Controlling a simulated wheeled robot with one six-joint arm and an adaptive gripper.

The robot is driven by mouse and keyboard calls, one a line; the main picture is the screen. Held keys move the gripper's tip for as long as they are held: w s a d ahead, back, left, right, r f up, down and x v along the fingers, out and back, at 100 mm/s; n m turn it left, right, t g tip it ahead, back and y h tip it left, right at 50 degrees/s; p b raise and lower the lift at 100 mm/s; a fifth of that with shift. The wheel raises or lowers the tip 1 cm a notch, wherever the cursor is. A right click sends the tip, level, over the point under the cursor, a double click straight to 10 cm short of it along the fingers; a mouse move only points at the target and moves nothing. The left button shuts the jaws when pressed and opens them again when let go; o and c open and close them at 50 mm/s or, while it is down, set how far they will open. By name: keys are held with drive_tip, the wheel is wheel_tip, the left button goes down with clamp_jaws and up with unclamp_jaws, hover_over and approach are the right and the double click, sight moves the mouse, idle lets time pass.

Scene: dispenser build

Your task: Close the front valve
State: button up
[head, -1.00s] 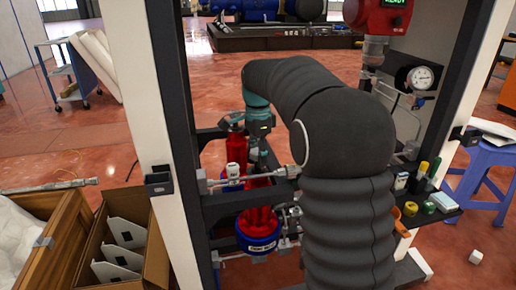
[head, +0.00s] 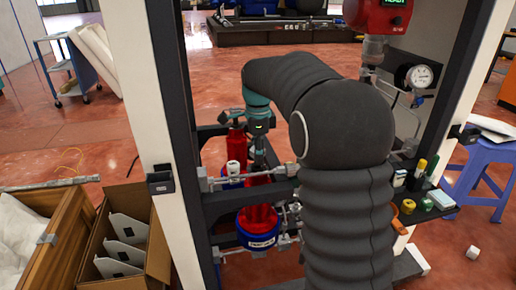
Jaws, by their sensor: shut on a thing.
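My gripper (head: 260,160) points down inside the dark frame, below a teal wrist (head: 257,95), and is shut on a small part at the pipework. That part is mostly hidden behind the jaws; it appears to be the front valve's handle, but its angle cannot be told. A metal pipe (head: 226,181) with fittings runs across just below the jaws. A red vessel (head: 259,219) with a blue collar (head: 258,241) stands below it. Another red vessel (head: 236,145) stands behind, left of the jaws.
A white post (head: 136,90) and black upright stand left of my arm. A pressure gauge (head: 419,76) hangs at right. A small shelf (head: 436,210) holds bottles beside a blue stool (head: 487,160). An open carton (head: 160,255) is at lower left.

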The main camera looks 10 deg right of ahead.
drive_tip(key=shift+m+p, duration=0.4)
drive_tip(key=shift+m, duration=1.2)
drive_tip(key=shift+m, duration=1.7)
drive_tip(key=shift+m, duration=1.8)
drive_tip(key=m, duration=0.3)
